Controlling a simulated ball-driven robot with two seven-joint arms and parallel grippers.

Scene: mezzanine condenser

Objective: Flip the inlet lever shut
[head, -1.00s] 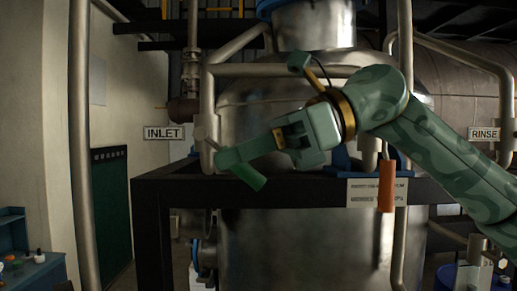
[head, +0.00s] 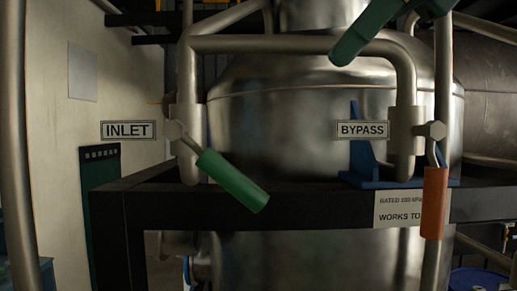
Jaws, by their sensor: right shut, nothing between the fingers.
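The inlet lever (head: 232,181) has a green grip and slants down to the right from its valve (head: 187,130) on the left pipe, beside the INLET sign (head: 128,130). Its grip crosses in front of the dark frame rail. My left gripper is not in view.
An orange-gripped lever (head: 434,203) hangs straight down from the valve beside the BYPASS sign (head: 363,130). The steel vessel (head: 300,120) stands behind the pipes. A dark rail (head: 310,205) runs across in front. The space between the two levers is open.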

